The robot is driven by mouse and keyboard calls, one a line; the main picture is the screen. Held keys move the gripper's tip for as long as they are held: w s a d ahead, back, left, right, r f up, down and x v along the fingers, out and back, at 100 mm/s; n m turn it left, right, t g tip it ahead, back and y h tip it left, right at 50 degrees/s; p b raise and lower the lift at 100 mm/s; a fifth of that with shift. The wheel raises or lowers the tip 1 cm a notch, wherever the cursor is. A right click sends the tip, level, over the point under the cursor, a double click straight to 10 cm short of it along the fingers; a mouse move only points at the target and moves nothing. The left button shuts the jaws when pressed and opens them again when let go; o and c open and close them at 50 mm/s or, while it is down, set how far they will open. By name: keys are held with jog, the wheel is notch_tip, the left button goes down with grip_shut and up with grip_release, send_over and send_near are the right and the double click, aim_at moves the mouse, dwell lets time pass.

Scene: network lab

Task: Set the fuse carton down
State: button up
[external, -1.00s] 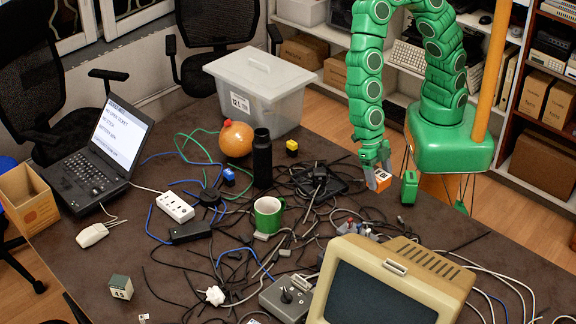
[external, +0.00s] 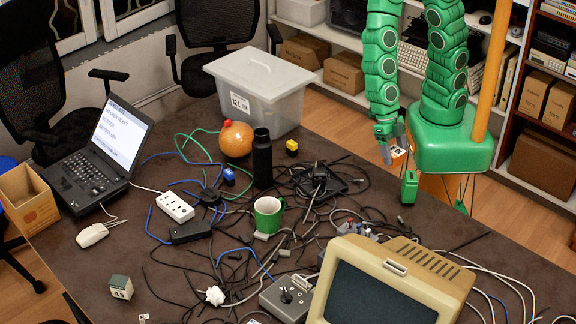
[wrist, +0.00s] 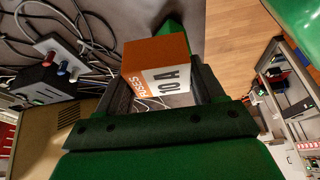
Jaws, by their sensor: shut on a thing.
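The fuse carton (external: 398,155) is a small orange box with a white label. In the wrist view the label on the carton (wrist: 168,85) reads 10 A. My gripper (external: 390,148) points down and is shut on the carton, which is partly hidden by a finger in the external view. In the wrist view the carton sits between the two dark fingers of my gripper (wrist: 160,78). The carton is held near the table's far right edge; its exact height above the table (external: 350,150) is hard to tell.
Tangled cables (external: 300,200) cover the table's middle. A green mug (external: 268,214), a black bottle (external: 262,160) and a lidded clear bin (external: 255,95) stand to the left. A beige monitor (external: 390,285) stands at the front. Some bare tabletop shows near the right edge.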

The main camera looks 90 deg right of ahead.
jog(key=w+a+m, duration=0.1)
jog(key=w+a, duration=0.2)
jog(key=w, duration=0.6)
jog(key=w+a, duration=0.3)
jog(key=w, duration=0.5)
jog(key=w+a+n, duration=0.1)
jog(key=w+a, duration=0.2)
jog(key=a, duration=0.5)
jog(key=w+a+n, duration=0.1)
jog(key=w+a, duration=0.2)
jog(key=a, duration=0.5)
jog(key=w+a+f, duration=0.7)
jog(key=w+a, duration=0.1)
jog(key=shift+w+f, duration=0.15)
jog(key=shift+f, duration=0.25)
jog(key=shift+w+a+f, duration=0.3)
jog(key=shift+w+a, duration=0.05)
jog(key=shift+w+a+f, duration=0.2)
jog(key=shift+w+f, duration=0.05)
jog(key=shift+f, duration=1.9)
